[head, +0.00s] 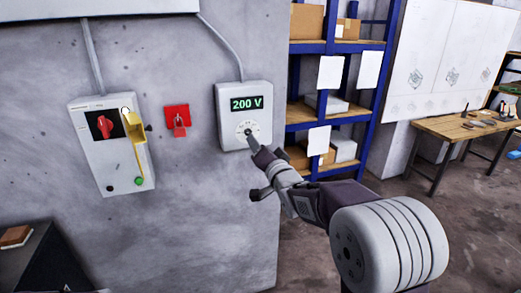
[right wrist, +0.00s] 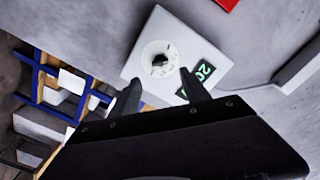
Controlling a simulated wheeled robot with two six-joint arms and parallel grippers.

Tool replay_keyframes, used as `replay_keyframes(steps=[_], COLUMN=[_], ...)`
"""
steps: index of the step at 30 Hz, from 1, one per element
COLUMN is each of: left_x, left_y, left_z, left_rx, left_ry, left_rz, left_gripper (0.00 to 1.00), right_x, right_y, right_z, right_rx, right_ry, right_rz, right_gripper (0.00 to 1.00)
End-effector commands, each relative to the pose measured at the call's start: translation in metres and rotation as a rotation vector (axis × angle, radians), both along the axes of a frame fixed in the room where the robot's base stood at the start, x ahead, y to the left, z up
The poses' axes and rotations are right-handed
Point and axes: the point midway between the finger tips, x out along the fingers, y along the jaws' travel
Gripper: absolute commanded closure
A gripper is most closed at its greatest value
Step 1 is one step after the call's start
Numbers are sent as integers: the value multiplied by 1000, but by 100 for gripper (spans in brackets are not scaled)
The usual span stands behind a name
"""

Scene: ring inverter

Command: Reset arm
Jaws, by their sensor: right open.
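My right arm reaches in from the lower right of the head view. Its gripper (head: 259,172) is just below and in front of the white wall box (head: 260,102), whose display (head: 246,104) reads 200 V. The dial (head: 246,132) on that box shows just beyond the gripper. In the right wrist view my open right gripper (right wrist: 162,92) has two dark fingers apart with nothing between them. The dial (right wrist: 160,59) lies beyond the fingertips, and the right finger partly covers the display (right wrist: 200,78). My left gripper is not in view.
Blue shelving (head: 369,100) and a wooden workbench (head: 455,127) stand at the right.

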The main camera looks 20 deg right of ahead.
Motion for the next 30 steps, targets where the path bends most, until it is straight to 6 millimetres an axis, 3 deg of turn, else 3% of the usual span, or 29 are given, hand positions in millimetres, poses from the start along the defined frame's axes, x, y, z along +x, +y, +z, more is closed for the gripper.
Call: replay_keyframes(steps=[6,8,9,11,14,15,19,21,24,27,30], left_x=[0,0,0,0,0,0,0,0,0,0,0], left_y=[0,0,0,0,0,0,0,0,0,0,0], left_z=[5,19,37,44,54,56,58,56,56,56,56], left_rx=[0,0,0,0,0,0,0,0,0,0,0], left_ry=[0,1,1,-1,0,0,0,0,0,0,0], left_rz=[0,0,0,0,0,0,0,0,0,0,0], left_gripper=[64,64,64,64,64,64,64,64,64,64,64], right_x=[0,-3,-13,-34,-85,-111,-201,-245,-292,-315,-316], right_y=[2,11,21,25,25,24,23,23,23,24,24], right_z=[6,26,32,-16,-97,-127,-201,-226,-244,-248,-248], right_rx=[0,-1,8,-19,-154,-213,-386,-456,-532,-599,-627], right_ry=[-2,-13,24,197,520,644,1007,1156,1306,1376,1374], right_rz=[4,20,35,25,40,63,193,280,409,517,546], right_gripper=[45,45,45,45,45,45,45,45,45,45,45])
